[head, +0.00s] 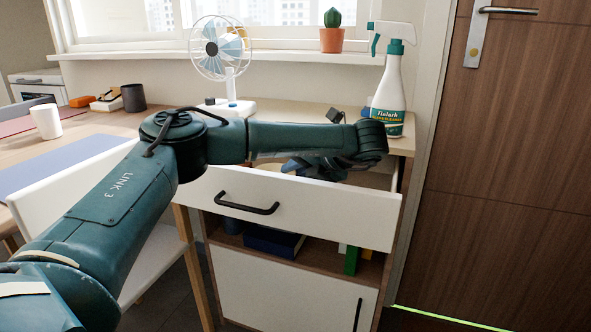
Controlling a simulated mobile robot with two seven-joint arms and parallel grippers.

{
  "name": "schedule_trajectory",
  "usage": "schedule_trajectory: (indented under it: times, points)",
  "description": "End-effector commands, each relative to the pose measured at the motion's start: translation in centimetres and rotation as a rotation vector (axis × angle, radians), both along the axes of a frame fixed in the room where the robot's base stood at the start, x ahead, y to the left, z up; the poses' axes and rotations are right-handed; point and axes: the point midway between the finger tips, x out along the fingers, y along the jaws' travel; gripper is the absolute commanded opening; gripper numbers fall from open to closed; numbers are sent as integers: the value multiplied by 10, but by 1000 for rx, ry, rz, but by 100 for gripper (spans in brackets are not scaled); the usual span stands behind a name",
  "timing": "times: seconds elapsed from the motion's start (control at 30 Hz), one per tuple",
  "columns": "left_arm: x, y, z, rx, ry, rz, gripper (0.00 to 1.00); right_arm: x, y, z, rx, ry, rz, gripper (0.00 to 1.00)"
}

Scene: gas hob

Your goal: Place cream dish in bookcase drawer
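The bookcase drawer (340,212) is pulled out, with its white front and black handle (246,204) facing me. My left arm reaches across from the left above the drawer front. My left gripper (300,166) is partly visible low behind the front, at or in the drawer opening. The arm and drawer front hide much of it, so I cannot tell whether it is open or shut. Most of the drawer's inside is hidden. My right gripper is not in view.
A spray bottle (390,88) stands on the bookcase top at the right, and a white fan (231,85) stands at the back. Below the drawer is an open shelf with a dark blue item (273,241). A desk with a white cup (46,121) is at left.

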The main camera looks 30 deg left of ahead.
Motion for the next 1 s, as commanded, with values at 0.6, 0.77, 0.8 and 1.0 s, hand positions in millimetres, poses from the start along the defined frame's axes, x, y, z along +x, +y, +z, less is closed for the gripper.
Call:
schedule_trajectory:
  times: [0.6,0.77,0.8,1.0]
  points:
    - [-2,-26,26,2,0,-5,25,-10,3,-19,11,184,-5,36]
    - [-5,-56,46,3,-2,-5,25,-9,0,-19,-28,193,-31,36]
    - [-6,-63,50,4,0,-5,25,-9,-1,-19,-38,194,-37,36]
    - [-10,-90,64,1,0,-2,25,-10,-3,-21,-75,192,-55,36]
